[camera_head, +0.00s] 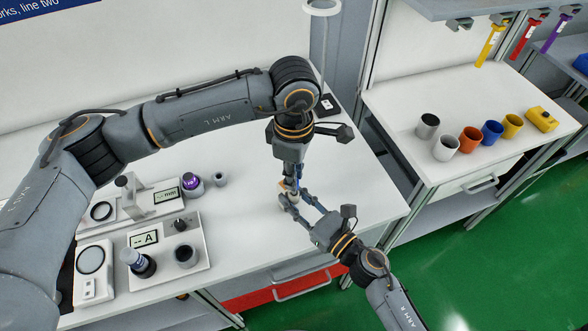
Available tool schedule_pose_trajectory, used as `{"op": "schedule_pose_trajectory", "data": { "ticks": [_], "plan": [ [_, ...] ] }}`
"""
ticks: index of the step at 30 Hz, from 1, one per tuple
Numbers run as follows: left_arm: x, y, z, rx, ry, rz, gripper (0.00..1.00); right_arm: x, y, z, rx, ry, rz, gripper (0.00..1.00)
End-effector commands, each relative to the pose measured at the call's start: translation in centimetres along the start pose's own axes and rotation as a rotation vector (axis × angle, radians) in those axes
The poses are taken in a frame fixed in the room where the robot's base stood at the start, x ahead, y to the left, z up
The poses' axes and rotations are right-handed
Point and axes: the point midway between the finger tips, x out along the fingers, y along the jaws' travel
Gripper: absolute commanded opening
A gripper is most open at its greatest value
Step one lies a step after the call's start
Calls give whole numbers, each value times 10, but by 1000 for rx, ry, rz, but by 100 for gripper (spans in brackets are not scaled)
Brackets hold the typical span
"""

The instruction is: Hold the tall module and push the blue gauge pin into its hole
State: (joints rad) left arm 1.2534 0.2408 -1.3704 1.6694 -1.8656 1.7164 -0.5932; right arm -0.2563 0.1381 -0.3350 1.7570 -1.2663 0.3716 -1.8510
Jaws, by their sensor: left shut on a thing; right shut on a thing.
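My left gripper (291,181) points straight down over the white bench. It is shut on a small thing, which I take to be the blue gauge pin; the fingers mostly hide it. My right gripper (295,201) reaches in from the lower right, directly below the left one. It is shut around the pale, upright tall module (294,198), which is largely covered by the fingers. The two grippers are very close together. The hole, and whether the pin is in it, cannot be made out.
On the bench at left stand a gauge unit with a "mm" display (167,194), a unit with an "A" display (145,239) and a purple-topped knob (191,181). The right-hand table holds several coloured cups (469,139). The bench is clear right of the grippers.

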Motion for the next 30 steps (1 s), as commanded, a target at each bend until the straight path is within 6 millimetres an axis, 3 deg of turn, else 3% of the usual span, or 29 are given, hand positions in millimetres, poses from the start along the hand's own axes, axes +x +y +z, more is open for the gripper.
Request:
{"op": "schedule_pose_trajectory", "data": {
  "ticks": [30],
  "plan": [
    [26, 0, 0, -1, -1, 1, 0, 0, 1, -1, 1, 3, 1, 0]
  ]
}}
